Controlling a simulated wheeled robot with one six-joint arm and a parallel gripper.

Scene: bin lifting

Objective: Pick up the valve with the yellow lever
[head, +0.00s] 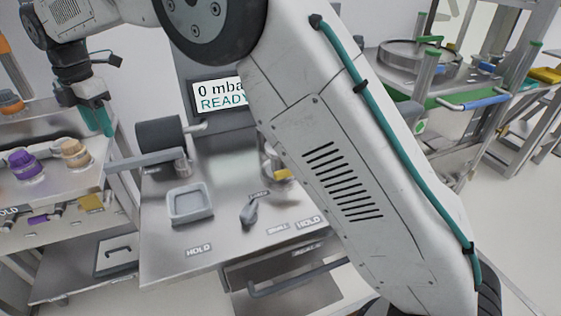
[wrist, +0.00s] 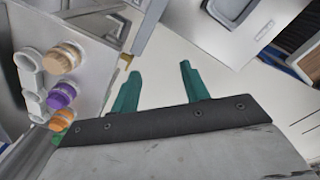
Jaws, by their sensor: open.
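A metal part with a yellow piece (head: 280,174) stands on the steel bench, partly hidden behind my arm; it may be the valve with the yellow lever. I cannot tell for sure which is the valve. My gripper (head: 97,122) is at the upper left, by the left cart's right edge and away from the bench part. In the wrist view its teal fingers (wrist: 158,84) are apart with nothing between them.
The left cart (head: 62,187) carries purple, tan and orange capped parts. The bench (head: 220,235) holds a grey tray (head: 190,204), a dark roller (head: 160,134) and a small dark clamp-like part (head: 250,209). A screen (head: 218,96) reads READY. A green-framed rack (head: 460,101) stands right.

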